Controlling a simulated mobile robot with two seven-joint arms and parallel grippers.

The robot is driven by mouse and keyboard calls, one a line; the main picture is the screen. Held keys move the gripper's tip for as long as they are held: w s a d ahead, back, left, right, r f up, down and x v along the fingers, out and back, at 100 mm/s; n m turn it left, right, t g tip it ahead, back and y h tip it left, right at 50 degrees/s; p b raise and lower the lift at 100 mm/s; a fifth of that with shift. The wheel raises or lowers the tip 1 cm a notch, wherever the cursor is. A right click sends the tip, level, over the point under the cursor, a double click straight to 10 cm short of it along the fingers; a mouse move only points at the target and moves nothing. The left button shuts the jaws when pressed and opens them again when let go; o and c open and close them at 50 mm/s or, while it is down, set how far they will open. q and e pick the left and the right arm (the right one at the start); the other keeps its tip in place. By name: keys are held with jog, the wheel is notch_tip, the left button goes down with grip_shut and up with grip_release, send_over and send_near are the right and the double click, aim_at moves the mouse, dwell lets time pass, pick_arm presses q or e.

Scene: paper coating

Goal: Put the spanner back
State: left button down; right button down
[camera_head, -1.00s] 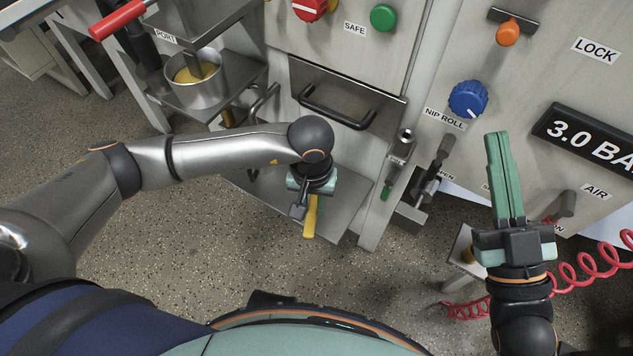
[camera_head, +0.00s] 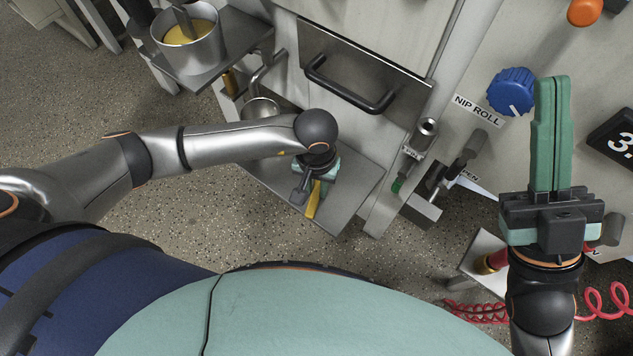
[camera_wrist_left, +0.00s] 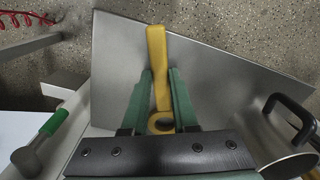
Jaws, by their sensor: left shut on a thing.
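The yellow spanner (camera_head: 313,203) is in my left gripper (camera_head: 318,188), over the low grey metal shelf (camera_head: 347,197) at the foot of the machine. Whether the spanner touches the shelf cannot be told. My right gripper (camera_head: 552,85) is shut and empty, raised in front of the machine panel at the right.
A pot of yellow liquid (camera_head: 190,40) stands on an upper left shelf. A drawer with a black handle (camera_head: 345,85) is above the low shelf. A green-tipped lever (camera_head: 397,186) and a black clamp (camera_head: 450,170) stand to its right. A red coiled hose (camera_head: 480,312) hangs at lower right.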

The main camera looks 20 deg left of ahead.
aim_at(316, 193)
jog(key=shift+s, duration=0.15)
pick_arm(q)
jog(key=c, duration=0.7)
grip_release()
notch_tip(316, 193, up, 12)
jog(key=p, duration=0.3)
pick_arm(e)
jog(key=shift+w+d+r+m+h, duration=0.25)
jog(key=shift+w+r+m+h, duration=0.25)
jog(key=shift+w+r+h, duration=0.4)
jog(key=shift+s, duration=0.25)
